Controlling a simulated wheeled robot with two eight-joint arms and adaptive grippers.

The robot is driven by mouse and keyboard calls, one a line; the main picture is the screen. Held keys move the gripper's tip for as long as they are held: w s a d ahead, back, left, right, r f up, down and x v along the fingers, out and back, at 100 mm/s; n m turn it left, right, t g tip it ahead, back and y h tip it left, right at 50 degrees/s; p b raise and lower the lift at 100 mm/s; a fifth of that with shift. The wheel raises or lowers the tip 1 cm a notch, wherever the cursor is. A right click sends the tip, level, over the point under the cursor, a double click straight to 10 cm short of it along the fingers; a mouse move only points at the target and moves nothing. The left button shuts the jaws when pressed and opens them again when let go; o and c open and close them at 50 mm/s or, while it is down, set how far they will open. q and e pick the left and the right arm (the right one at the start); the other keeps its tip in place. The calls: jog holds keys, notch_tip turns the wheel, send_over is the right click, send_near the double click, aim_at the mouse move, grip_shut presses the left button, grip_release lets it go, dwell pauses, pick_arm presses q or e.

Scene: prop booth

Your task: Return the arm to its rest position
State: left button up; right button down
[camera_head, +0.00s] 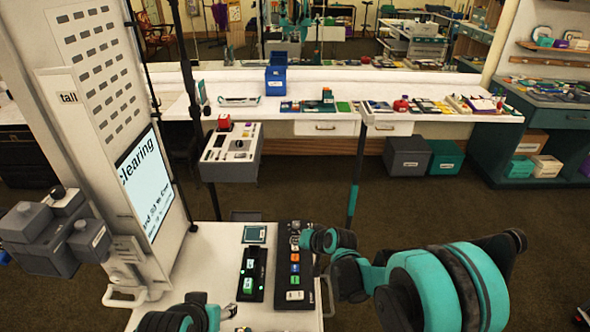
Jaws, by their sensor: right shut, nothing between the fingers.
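My right arm (440,285), teal and black, reaches in from the lower right and folds back toward the panel's front. Its small end with the right gripper (308,240) is at the right edge of a dark control strip (295,265) with coloured buttons. The gripper is shut and empty; its fingers are small and hard to make out.
A white table (205,260) holds the strip and a black box (251,275) with green-lit switches. A tall white panel with a screen (145,185) stands left. Behind are a grey box (230,155) and a long white counter (350,85). Open carpet lies between.

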jog(key=s+d+r+n+h, duration=0.1)
jog(key=s+d+r+h, duration=0.2)
jog(key=s+d+r, duration=0.85)
jog(key=s+d+h, duration=0.1)
jog(key=s+d, duration=0.2)
jog(key=s, duration=0.5)
jog(key=s+d+h, duration=0.1)
jog(key=s+d, duration=0.2)
jog(key=s, duration=0.5)
jog(key=shift+f+n, duration=0.4)
